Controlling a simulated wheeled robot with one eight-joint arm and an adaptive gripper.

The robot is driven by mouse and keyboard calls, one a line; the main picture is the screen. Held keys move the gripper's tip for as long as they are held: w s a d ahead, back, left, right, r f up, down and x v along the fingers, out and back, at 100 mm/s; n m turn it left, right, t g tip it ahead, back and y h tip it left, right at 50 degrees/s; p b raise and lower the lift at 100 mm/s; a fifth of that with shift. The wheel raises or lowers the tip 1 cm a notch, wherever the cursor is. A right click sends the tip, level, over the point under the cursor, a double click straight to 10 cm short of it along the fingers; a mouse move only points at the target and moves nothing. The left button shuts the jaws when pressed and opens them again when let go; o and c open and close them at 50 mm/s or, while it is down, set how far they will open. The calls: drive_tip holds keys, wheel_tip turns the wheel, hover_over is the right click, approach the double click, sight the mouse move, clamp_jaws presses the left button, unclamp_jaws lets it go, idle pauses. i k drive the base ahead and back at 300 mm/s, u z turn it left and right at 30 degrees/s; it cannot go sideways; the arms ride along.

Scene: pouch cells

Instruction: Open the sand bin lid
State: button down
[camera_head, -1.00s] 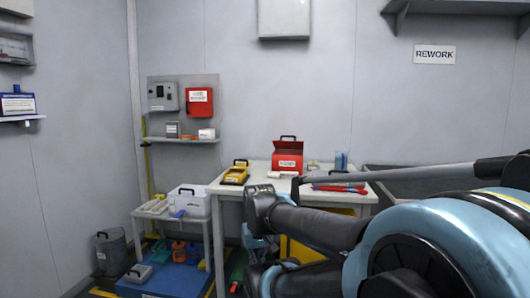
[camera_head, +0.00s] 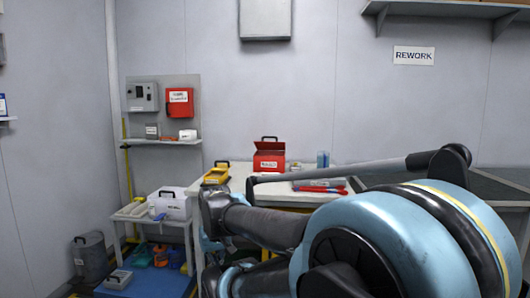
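No label reading sand bin is legible. A dark grey bin (camera_head: 90,257) with a top handle and a small white label stands on the floor at the lower left. It looks closed, and I cannot confirm that it is the sand bin. My folded arm fills the lower right, well to the right of the grey bin. I cannot make out my gripper's fingers.
A white table (camera_head: 238,180) stands ahead, partly behind my arm. It carries a yellow case (camera_head: 216,174) and red-handled tools (camera_head: 320,187). A low cart (camera_head: 185,222) with a white box (camera_head: 170,205) stands between table and grey bin. A dark worktop (camera_head: 500,185) is at right.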

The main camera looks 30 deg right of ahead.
sight(263, 145)
drive_tip(key=i, duration=0.9)
